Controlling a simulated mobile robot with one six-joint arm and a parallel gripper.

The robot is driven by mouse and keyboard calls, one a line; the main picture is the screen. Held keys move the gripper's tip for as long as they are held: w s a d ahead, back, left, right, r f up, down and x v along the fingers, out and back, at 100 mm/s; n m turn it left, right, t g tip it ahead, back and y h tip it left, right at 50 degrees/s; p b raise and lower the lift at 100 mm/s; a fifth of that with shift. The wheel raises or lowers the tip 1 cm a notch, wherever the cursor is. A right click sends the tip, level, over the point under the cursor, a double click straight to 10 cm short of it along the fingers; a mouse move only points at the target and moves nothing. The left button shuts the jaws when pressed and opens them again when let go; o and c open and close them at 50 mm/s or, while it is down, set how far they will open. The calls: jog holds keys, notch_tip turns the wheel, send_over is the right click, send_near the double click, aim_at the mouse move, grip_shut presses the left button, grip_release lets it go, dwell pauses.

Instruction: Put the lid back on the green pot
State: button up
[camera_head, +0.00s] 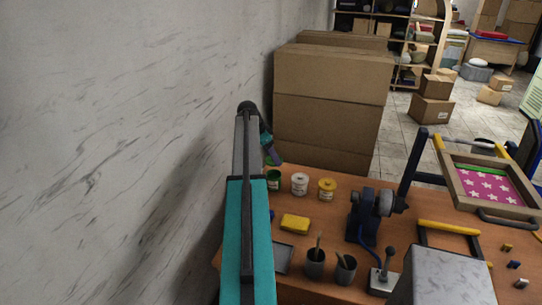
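The green pot (273,181) is a small pot with a green top and a pale label, at the back left of the wooden table. My arm partly covers its left side. A small green piece (276,160), which may be the lid, shows at the tip of my gripper (272,155), just above and behind the pot in the picture. The gripper is small and dark here, so I cannot tell whether its fingers are shut on that piece. The pot's top looks uncovered, but it is too small to be sure.
A white pot (300,184) and a yellow pot (327,189) stand to the right of the green pot. A yellow sponge (295,223) lies in front. Stacked cardboard boxes (330,100) rise behind the table, and a marble wall (120,130) is close on the left.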

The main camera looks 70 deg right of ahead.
notch_tip(320, 180, down, 6)
jog(key=b, duration=0.2)
dwell(0.7)
jog(key=shift+f, duration=0.1)
jog(key=shift+w+b, duration=0.1)
jog(key=shift+b, duration=0.5)
dwell(1.6)
jog(key=shift+f+b, duration=0.2)
jog(key=shift+b, duration=0.2)
dwell(1.1)
dwell(0.4)
jog(key=o, duration=1.5)
jog(key=shift+r, duration=0.25)
jog(key=shift+r+p, duration=1.05)
jog(key=shift+r, duration=2.25)
